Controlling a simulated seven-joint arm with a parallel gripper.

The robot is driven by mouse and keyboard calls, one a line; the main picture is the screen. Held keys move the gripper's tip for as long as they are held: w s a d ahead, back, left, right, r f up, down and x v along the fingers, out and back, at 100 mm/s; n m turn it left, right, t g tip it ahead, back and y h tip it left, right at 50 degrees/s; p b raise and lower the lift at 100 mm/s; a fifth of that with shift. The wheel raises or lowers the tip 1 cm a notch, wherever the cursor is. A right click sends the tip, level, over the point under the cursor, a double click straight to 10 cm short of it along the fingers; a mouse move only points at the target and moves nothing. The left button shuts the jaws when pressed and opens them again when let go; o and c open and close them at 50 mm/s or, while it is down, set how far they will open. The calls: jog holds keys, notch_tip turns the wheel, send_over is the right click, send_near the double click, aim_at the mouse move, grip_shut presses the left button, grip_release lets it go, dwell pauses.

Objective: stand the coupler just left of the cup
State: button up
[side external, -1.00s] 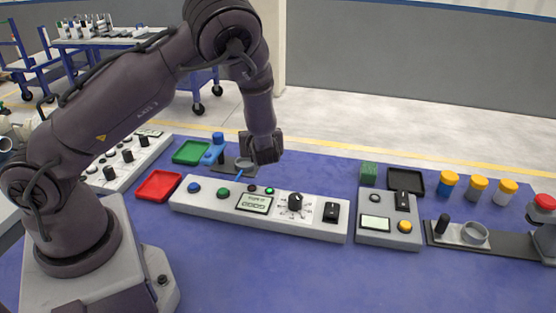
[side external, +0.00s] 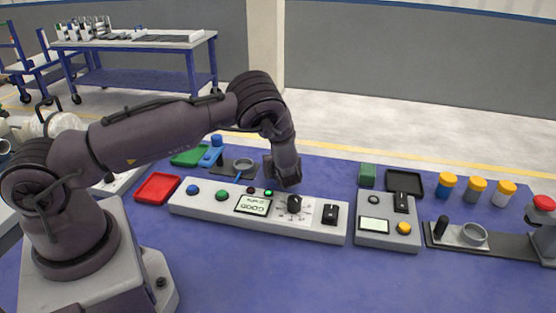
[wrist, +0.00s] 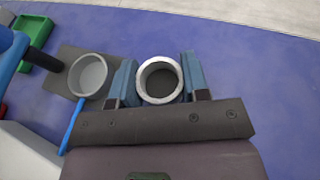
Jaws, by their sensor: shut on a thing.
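My gripper (wrist: 158,84) is shut on the coupler (wrist: 143,80), a pale ring-shaped pipe piece seen from above between its two blue fingers. In the side view my gripper (side external: 282,178) is behind the long control panel, and the coupler cannot be made out there. A grey cup (wrist: 88,76) stands on a dark plate (wrist: 62,58) left of the coupler in the wrist view, apart from it. It also shows in the side view (side external: 243,164). Another grey round cup-like holder (side external: 474,235) sits on a fixture at far right. I cannot tell which cup is meant.
The long control panel (side external: 215,203) is in front of my gripper; its screen (side external: 253,205) reads GOOD. Red (side external: 157,188) and green (side external: 188,156) trays lie left. A green block (side external: 367,175), black tray (side external: 418,183) and several jars stand right. Blue tabletop behind the gripper is clear.

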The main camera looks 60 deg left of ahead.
jog(key=o, duration=0.9)
jog(key=shift+f, duration=0.1)
